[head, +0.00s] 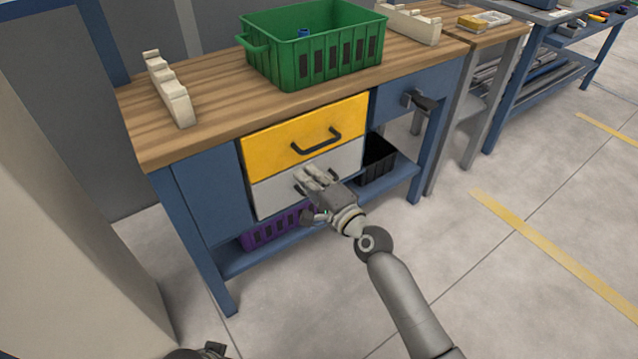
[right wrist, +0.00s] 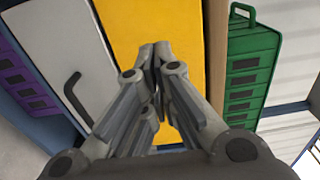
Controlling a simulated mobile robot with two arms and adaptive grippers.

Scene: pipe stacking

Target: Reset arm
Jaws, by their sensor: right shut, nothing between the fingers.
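My right gripper (head: 312,178) is in front of the workbench, before the grey-white lower drawer (head: 274,192) and below the handle of the yellow upper drawer (head: 270,150). Its fingers are together and hold nothing. In the right wrist view the closed fingertips (right wrist: 154,48) show against the yellow drawer front (right wrist: 185,25); the gap to it is hard to judge. The grey-white drawer's dark handle (right wrist: 76,98) is to their left in that view. Both drawers look shut. A small dark piece shows at the head view's bottom edge; no left fingers are visible.
A green crate (head: 275,62) with a blue item inside stands on the wooden benchtop (head: 215,100). White stepped holders (head: 170,92) stand on either side. A purple bin (head: 272,232) and a black bin (head: 378,160) are on the lower shelf. The floor at right is clear.

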